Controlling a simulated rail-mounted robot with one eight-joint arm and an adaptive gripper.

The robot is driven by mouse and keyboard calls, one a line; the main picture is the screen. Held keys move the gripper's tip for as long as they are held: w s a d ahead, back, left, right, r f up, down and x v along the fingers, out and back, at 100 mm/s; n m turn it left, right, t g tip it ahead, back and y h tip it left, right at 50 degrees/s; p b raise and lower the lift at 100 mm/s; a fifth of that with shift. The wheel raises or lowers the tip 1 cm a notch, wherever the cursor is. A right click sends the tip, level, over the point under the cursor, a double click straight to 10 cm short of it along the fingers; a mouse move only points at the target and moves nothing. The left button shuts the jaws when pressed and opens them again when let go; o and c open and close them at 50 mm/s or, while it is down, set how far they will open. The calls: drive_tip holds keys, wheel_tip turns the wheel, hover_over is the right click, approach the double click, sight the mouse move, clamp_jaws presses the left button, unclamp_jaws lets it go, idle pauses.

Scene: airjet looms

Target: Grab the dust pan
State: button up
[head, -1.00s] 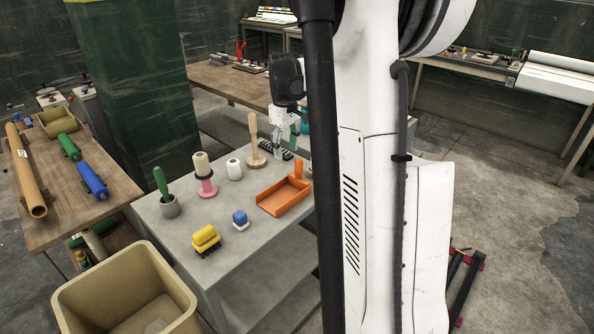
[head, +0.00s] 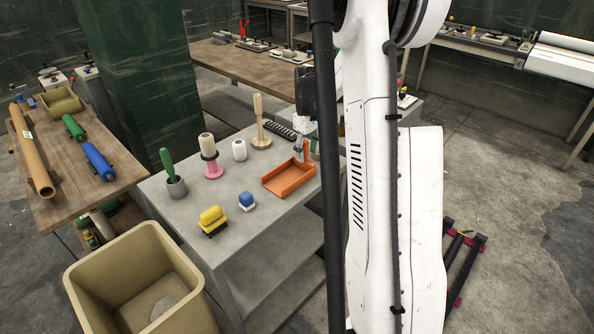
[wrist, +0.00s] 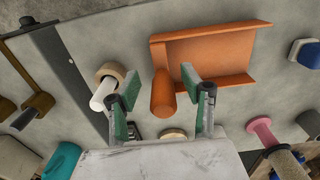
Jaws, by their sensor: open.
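The orange dust pan (head: 288,180) lies on the grey table, its open tray toward the front. In the wrist view its tray (wrist: 214,52) is at the upper middle and its rounded handle (wrist: 163,95) points toward my gripper. My gripper (wrist: 160,82) is open and empty, with green-padded fingers on either side of the handle in the picture. I cannot tell how much height separates them. In the head view my gripper (head: 304,150) is at the handle end of the pan, and my arm partly hides that area.
A wooden peg on a round base (head: 260,132), a white spool (head: 239,150), a pink-based stand (head: 213,170), a blue-topped block (head: 246,201) and a yellow brush (head: 213,219) share the table. A tan bin (head: 187,255) stands in front.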

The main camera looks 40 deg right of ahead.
sight(307, 161)
drive_tip(key=shift+s+a+f, duration=0.1)
drive_tip(key=shift+f, duration=2.15)
clamp_jaws()
